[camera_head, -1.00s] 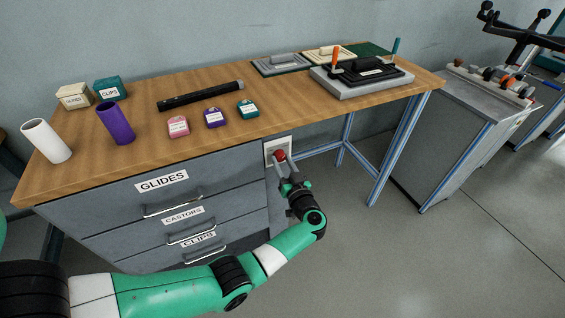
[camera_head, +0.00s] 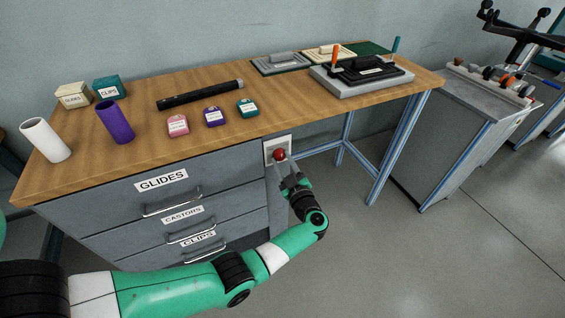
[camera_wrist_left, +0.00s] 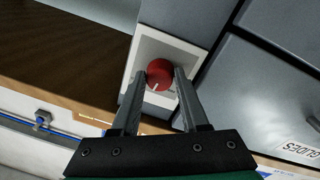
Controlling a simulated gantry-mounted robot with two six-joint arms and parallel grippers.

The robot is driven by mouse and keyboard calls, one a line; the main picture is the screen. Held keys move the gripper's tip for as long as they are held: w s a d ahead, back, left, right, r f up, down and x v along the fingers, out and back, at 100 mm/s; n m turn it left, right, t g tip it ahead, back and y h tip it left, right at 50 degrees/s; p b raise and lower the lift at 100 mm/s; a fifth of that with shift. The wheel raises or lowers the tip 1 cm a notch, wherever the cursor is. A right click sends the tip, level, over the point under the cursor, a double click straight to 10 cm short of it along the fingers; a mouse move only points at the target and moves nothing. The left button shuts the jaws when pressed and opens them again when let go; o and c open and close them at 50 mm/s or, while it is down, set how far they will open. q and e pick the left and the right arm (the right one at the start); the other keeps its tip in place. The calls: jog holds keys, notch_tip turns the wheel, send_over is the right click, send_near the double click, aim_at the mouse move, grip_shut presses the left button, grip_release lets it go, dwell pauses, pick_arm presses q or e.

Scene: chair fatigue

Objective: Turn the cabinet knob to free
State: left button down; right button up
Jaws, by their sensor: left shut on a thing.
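The red cabinet knob (camera_head: 280,154) sits on a pale square plate (camera_head: 269,147) at the right end of the drawer cabinet, just under the tabletop. In the left wrist view the knob (camera_wrist_left: 160,74) is round with a pale mark on its lower face, in front of the plate (camera_wrist_left: 143,50). My left gripper (camera_head: 281,163) reaches up to it from below. In the left wrist view its two fingers (camera_wrist_left: 160,82) stand on either side of the knob and are shut on it. My right gripper is not in view.
The grey drawer cabinet (camera_head: 115,215) with GLIDES, CASTORS and CLIPS labels stands left of the knob. The wooden tabletop (camera_head: 190,125) overhangs above it, bearing small boxes, tubes and a black bar. Open floor lies to the right, below the table frame (camera_head: 385,160).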

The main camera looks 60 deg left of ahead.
pick_arm(q)
jog(key=n+b, duration=0.2)
jog(key=n, duration=0.4)
jog(key=shift+w+f+n+g, duration=0.1)
jog(key=shift+f+n+g, duration=0.05)
jog(key=shift+n+g, duration=0.2)
jog(key=shift+n+b, duration=0.45)
jog(key=shift+n, duration=1.7)
jog(key=shift+g, duration=0.25)
jog(key=shift+c, duration=2.1)
grip_release()
jog(key=d+p, duration=0.2)
jog(key=d, duration=0.9)
jog(key=shift+d+f, duration=0.3)
